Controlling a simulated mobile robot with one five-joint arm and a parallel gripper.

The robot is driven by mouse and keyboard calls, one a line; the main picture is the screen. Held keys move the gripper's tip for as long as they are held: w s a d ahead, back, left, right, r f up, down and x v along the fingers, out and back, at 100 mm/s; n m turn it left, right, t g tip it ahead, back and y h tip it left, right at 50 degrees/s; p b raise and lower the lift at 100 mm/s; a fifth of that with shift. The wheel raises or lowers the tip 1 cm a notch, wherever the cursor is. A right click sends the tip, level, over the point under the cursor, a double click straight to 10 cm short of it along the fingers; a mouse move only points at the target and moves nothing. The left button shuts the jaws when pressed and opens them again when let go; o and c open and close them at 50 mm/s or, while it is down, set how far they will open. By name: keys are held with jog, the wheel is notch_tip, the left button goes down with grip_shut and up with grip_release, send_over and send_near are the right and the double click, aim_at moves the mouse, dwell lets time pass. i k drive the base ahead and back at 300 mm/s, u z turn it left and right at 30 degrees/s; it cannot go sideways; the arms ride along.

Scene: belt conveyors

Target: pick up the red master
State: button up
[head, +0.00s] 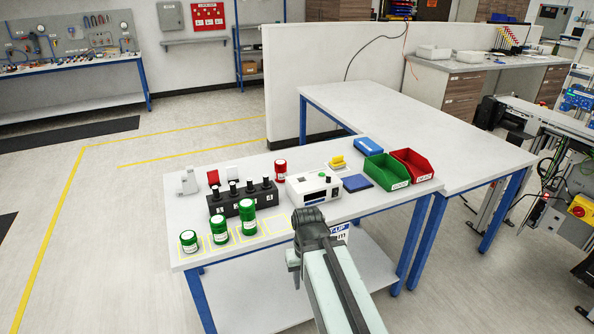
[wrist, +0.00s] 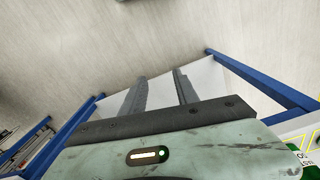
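The red master (head: 280,170) looks to be the small upright red cylinder with a white label, standing on the white table behind the front row, left of a white box device. In the wrist view I do not see it. My gripper (wrist: 160,84) has two dark fingers apart with nothing between them. They are over the floor and the pale lower shelf. In the head view my arm is in front of the table's front edge, nearer than the red cylinder and apart from it.
Several green cylinders (head: 219,230) stand along the front left. Behind them is a black block (head: 242,199) with black knobs. The white device (head: 315,194), a blue pad (head: 356,183), a green bin (head: 385,176) and a red bin (head: 418,164) stand right.

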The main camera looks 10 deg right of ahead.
aim_at(280, 165)
jog(key=u, duration=0.4)
jog(key=k, duration=1.3)
jog(key=u, duration=1.05)
jog(key=i, duration=4.05)
jog(key=z, duration=1.05)
jog(key=k, duration=0.75)
jog(key=z, duration=0.2)
jog(key=i, duration=0.7)
